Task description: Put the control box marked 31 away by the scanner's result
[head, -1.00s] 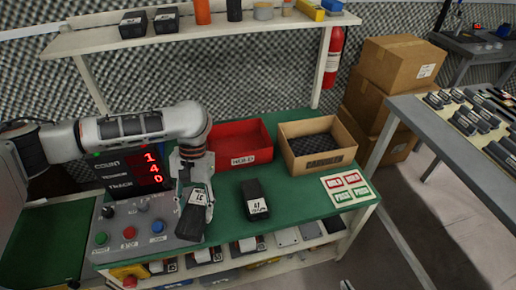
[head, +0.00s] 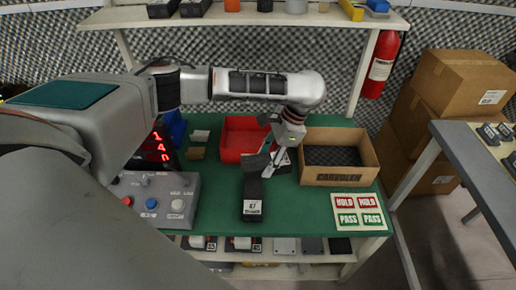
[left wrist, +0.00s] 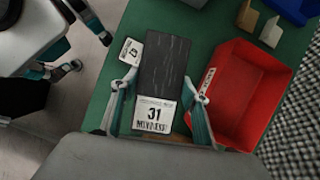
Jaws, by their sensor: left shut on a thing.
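My left gripper (head: 270,160) is shut on the control box marked 31 (left wrist: 165,65), a dark box with a white label. The wrist view shows a finger on each side of it. In the head view, the gripper holds it just in front of the red bin (head: 238,140), near the cardboard box (head: 340,176); its height above the bench is unclear. A second dark labelled box (head: 252,190) is on the green bench, close to the held box. The red-digit display (head: 160,148) is partly hidden by my arm.
A button panel (head: 160,200) is at the bench's left. A HOLD and PASS sticker sheet (head: 358,212) lies at the front right. A shelf (head: 300,18) spans above the back. Stacked cartons (head: 460,85) and another table (head: 490,165) are at the right.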

